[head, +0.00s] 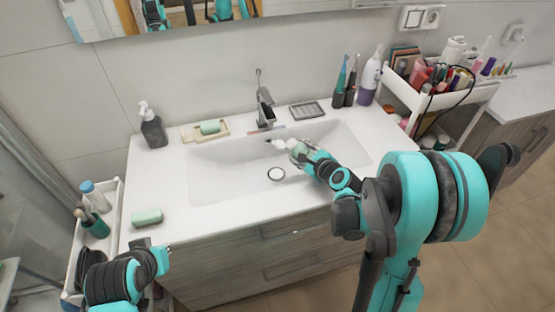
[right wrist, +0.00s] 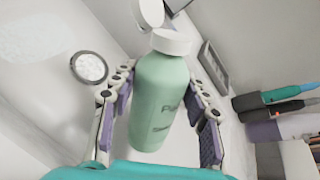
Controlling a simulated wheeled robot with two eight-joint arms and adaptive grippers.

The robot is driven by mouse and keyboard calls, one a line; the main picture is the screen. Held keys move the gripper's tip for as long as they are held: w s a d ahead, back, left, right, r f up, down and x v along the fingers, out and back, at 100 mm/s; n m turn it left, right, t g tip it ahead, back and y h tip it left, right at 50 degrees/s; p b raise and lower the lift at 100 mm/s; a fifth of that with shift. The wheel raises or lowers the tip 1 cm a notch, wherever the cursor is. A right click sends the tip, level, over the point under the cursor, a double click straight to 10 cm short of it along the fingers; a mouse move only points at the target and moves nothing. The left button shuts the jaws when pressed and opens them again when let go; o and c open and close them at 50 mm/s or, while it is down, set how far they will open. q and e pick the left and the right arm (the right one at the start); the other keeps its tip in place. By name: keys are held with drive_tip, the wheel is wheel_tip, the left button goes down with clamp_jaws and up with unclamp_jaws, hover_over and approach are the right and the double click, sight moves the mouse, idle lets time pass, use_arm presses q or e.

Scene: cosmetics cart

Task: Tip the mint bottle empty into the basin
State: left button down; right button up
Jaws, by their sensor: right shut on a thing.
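The mint bottle (head: 299,150) is held by my right gripper (head: 305,157) above the basin (head: 225,175). It is tipped over, with its white cap end pointing left, toward the faucet side of the drain. In the right wrist view the mint bottle (right wrist: 160,95) sits between both fingers of my right gripper (right wrist: 158,82), and a white lid part shows beyond its cap. No liquid can be made out. My left gripper (head: 163,254) is low at the left, in front of the counter, and its fingers are too small to read.
The faucet (head: 264,105) stands behind the basin, and the drain (head: 276,174) is open to view. A soap dispenser (head: 151,126) and soap tray (head: 190,134) stand at back left. A loaded cart (head: 435,100) stands right.

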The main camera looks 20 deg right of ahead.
sight(310, 150)
drive_tip(key=shift+d+r+m, duration=0.2)
drive_tip(key=shift+m, duration=0.1)
drive_tip(key=d+r+m+t+y+b, duration=0.2)
drive_tip(key=m+b, duration=0.1)
drive_tip(key=shift+s+d+r, duration=0.25)
drive_tip(key=shift+s, duration=0.05)
drive_tip(key=shift+s+d+r+m+t+y, duration=0.1)
drive_tip(key=shift+d+r+m+t+y, duration=0.15)
drive_tip(key=shift+r+m+t, duration=0.2)
drive_tip(key=shift+d+r+m+t+y, duration=0.15)
drive_tip(key=shift+r+m+t+y, duration=0.15)
drive_tip(key=shift+m, duration=0.25)
